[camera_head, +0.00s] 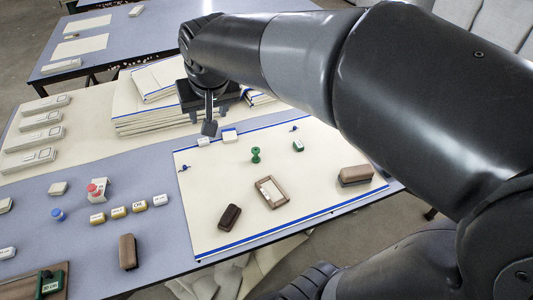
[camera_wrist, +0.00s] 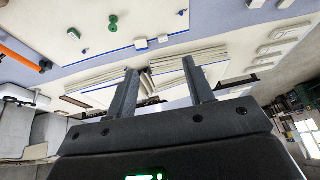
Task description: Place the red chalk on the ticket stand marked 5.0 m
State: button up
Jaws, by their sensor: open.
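A small red-topped piece (camera_head: 92,187), perhaps the red chalk, is at the left of the near table in the head view. It is beside or on a pale block (camera_head: 102,186); I cannot tell which. Several small labelled blocks (camera_head: 118,212) stand in a row to its right; their markings are too small to read, so I cannot tell which is 5.0 m. My gripper (camera_head: 209,118) is over the cloth stacks at the back, well away from the red piece. In the wrist view my gripper (camera_wrist: 158,70) is open, with nothing between its fingers.
Stacked folded cloths (camera_head: 150,118) lie below my gripper. A blue-edged cream cloth (camera_head: 215,190) holds a green spool-like piece (camera_head: 255,155), a framed brown piece (camera_head: 271,192) and brown blocks (camera_head: 230,216). A blue-topped piece (camera_head: 57,214) stands at left. Long pale boxes (camera_head: 41,121) line the left edge.

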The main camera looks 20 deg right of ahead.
jog(key=s+d+f, duration=0.1)
jog(key=s+d, duration=0.3)
jog(key=s, duration=0.3)
jog(key=s+d+f, duration=0.1)
jog(key=s+d, duration=0.2)
jog(key=s, duration=0.5)
jog(key=shift+d+f+t+h, duration=0.3)
jog(key=shift+d+f, duration=0.1)
jog(key=shift+s, duration=0.1)
